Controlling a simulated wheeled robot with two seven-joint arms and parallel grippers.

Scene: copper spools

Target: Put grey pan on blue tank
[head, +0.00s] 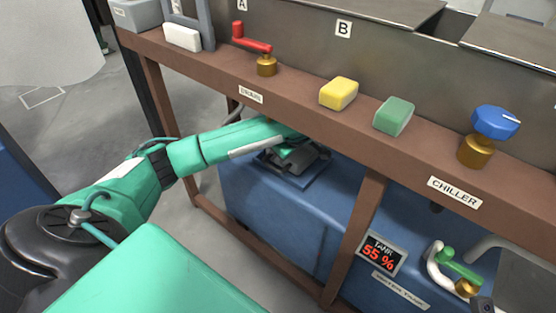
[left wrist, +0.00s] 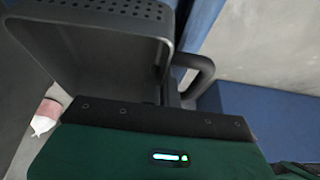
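The blue tank (head: 260,205) stands under the brown shelf in the head view. My left arm reaches in under the shelf, with my left gripper (head: 299,151) low over the tank's top, at a small dark blue square. Dark grey shapes show at the gripper there, partly hidden by the gripper and shelf. In the left wrist view, the dark grey pan (left wrist: 75,55) fills the upper left, close in front of the gripper, with a looped handle (left wrist: 206,75) on its right. The fingertips are hidden, so their grip on the pan cannot be seen.
The brown shelf (head: 300,107) overhangs the tank and carries a yellow block (head: 338,93), a green block (head: 394,116), a red-handled valve (head: 252,40) and a blue knob (head: 495,122). A brown post (head: 357,232) stands before the tank, left of its display (head: 380,254).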

